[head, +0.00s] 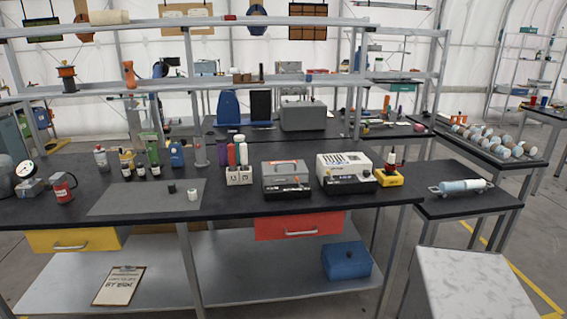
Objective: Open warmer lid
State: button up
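Two box-shaped devices stand side by side on the black workbench (235,209). One is a grey box (287,177) with an orange handle on its flat top, dark front controls and a black base; its top looks shut. The other is a white box (345,172) with dark slots on top and a black lower front; its top also looks shut. I cannot tell from this view which one is the warmer. My gripper is not in view.
A white dispenser box (239,176) stands left of the grey box, and a yellow holder (389,177) with a bottle stands right of the white one. A grey mat (146,197) lies left. A pale block-like surface (470,282) fills the lower right. A red drawer (299,226) hangs below.

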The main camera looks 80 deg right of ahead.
aim_at(284, 163)
jog(key=u, duration=0.2)
jog(key=k, duration=1.5)
jog(key=z, duration=1.3)
jog(key=i, duration=0.8)
jog(key=u, duration=0.2)
